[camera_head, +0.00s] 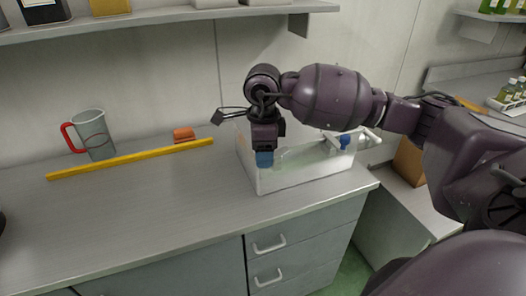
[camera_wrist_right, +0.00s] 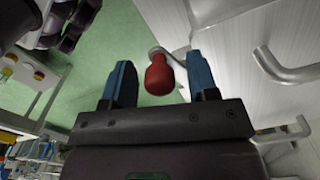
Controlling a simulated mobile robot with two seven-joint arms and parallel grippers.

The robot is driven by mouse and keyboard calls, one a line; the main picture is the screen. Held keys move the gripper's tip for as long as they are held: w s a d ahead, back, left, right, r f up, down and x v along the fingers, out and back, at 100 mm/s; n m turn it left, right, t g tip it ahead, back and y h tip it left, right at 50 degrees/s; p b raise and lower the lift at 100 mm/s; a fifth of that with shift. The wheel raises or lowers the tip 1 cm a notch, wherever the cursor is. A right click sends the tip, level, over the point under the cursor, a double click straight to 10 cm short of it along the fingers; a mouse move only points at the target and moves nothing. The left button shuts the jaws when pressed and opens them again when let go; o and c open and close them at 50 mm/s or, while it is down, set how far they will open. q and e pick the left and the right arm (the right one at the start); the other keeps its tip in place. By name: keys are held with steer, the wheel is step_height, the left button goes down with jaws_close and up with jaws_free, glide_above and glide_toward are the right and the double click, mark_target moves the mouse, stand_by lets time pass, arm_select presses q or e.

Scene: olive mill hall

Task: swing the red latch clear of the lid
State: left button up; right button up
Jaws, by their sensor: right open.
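The red latch (camera_wrist_right: 159,76) shows in the right wrist view as a rounded red grip on a pale metal arm. My right gripper (camera_wrist_right: 158,62) is open, with a blue finger on each side of the red grip and a gap visible on both sides. In the head view my right gripper (camera_head: 264,158) points down at the front left of a whitish, see-through box (camera_head: 310,178) on the bench. The latch does not show there; the gripper may hide it. The lid cannot be told apart from the box. My left gripper is not in view.
A grey mug with a red handle (camera_head: 95,135), a yellow bar (camera_head: 130,160) and an orange block (camera_head: 184,135) are on the bench left of the box. A blue knob (camera_head: 345,141) is at the box's right end. The bench front (camera_head: 130,215) is clear.

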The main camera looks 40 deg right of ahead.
steer(key=shift+f, duration=0.15)
steer(key=shift+c, duration=0.3)
steer(key=c, duration=0.9)
steer(key=shift+o, duration=0.2)
steer(key=shift+w+m, duration=0.35)
steer(key=shift+m, duration=0.55)
steer(key=shift+w+m, duration=0.35)
steer(key=shift+m, duration=0.55)
steer(key=o, duration=0.9)
step_height(320, 180, up, 11)
steer(key=shift+f, duration=0.1)
